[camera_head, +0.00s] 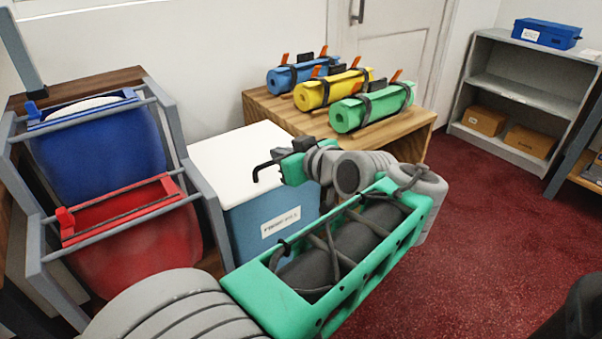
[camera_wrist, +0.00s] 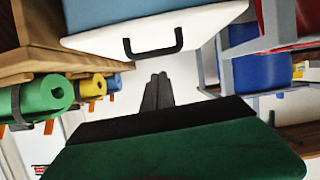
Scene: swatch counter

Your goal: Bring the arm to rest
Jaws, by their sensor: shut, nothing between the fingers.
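My arm (camera_head: 335,250) stretches across the lower middle of the head view, bent, with its wrist turned back near the blue box. My gripper (camera_wrist: 158,76) shows in the wrist view with its two dark fingers together and nothing between them. In the head view its green end (camera_head: 293,168) is beside the white lid (camera_head: 225,153) of the box, and its fingertips are hard to make out there. The lid's black handle (camera_wrist: 153,46) appears past the fingertips in the wrist view, apart from them.
The blue box (camera_head: 250,222) stands close by my wrist. Blue, yellow and green rolls (camera_head: 372,107) lie on a wooden table (camera_head: 425,130) behind. A rack with blue and red bins (camera_head: 130,235) is at left. Grey shelves (camera_head: 520,98) stand back right. Red floor (camera_head: 510,230) is clear at right.

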